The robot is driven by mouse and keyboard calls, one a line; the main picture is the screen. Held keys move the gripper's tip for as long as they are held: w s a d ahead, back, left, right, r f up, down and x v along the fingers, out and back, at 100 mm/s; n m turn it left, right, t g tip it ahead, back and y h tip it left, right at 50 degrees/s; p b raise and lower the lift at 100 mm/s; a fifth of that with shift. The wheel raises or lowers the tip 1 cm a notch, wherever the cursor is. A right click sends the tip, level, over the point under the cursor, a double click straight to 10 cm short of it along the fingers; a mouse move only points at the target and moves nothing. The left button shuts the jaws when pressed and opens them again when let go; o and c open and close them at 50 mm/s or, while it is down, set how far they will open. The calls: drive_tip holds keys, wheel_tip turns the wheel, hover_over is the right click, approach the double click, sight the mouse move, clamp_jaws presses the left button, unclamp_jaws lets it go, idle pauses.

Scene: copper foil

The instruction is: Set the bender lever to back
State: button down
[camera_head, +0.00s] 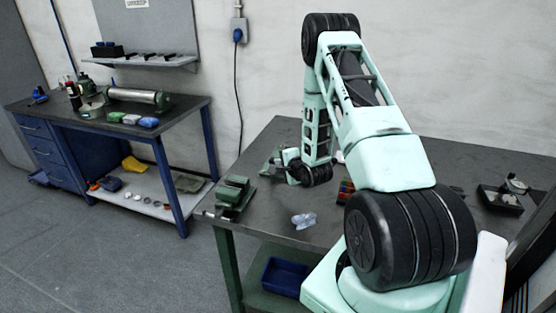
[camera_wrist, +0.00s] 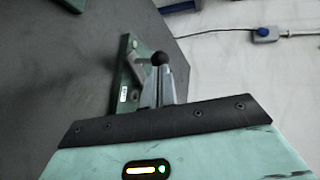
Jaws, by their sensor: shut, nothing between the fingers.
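The bender is a small green device with a black ball knob on its lever. In the wrist view its narrow green base (camera_wrist: 127,80) lies on the dark table, and the lever's black knob (camera_wrist: 160,59) shows at the tips of my grey fingers. My gripper (camera_wrist: 165,78) is shut with nothing held. I cannot tell whether the fingers touch the knob. In the head view my gripper (camera_head: 276,159) reaches down to the green bender (camera_head: 268,167) near the back left of the table. My wrist partly hides the bender there, and the lever's setting is unclear.
The dark table (camera_head: 290,215) also bears a green block-shaped device (camera_head: 233,191) at its left edge, a clear crumpled item (camera_head: 304,220) and a dark box (camera_head: 501,198) at right. A blue bin (camera_head: 284,276) sits on the lower shelf. Another workbench (camera_head: 75,122) stands at left.

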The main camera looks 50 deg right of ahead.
sight(272, 160)
drive_tip(key=shift+x, duration=0.75)
drive_tip(key=shift+w, duration=0.15)
drive_tip(key=shift+w+f+m+h+b, duration=0.1)
drive_tip(key=shift+w+m+h+b, duration=0.55)
drive_tip(key=shift+w, duration=0.25)
drive_tip(key=w+b, duration=0.1)
drive_tip(key=w+m+g+h, duration=0.1)
drive_tip(key=w+m+h+b, duration=0.1)
drive_tip(key=shift+w+d+g+h+b, duration=0.25)
drive_tip(key=shift+w+g+b, duration=0.05)
drive_tip(key=shift+w+g, duration=0.1)
drive_tip(key=shift+w+d+m+g+h+b, duration=0.35)
drive_tip(key=shift+w+m+g+h+b, duration=0.2)
drive_tip(key=shift+w+m, duration=0.25)
drive_tip(key=shift+w+d+m+g+h+b, duration=0.3)
drive_tip(key=shift+w+m+g+h+b, duration=0.2)
drive_tip(key=shift+w, duration=0.4)
drive_tip(key=shift+w+d+m+g+h+b, duration=0.5)
drive_tip(key=shift+w+d+m+g, duration=0.2)
drive_tip(key=shift+w, duration=0.2)
drive_tip(key=shift+w+d+m+g+h+b, duration=0.35)
drive_tip(key=shift+w+d+m+g+b, duration=0.3)
drive_tip(key=shift+w, duration=0.3)
drive_tip(key=shift+w+d+b, duration=0.9)
drive_tip(key=shift+w+d, duration=0.5)
drive_tip(key=shift+d, duration=0.25)
drive_tip(key=shift+w+d+r, duration=0.1)
drive_tip(key=shift+d+r, duration=0.05)
drive_tip(key=shift+r, duration=0.2)
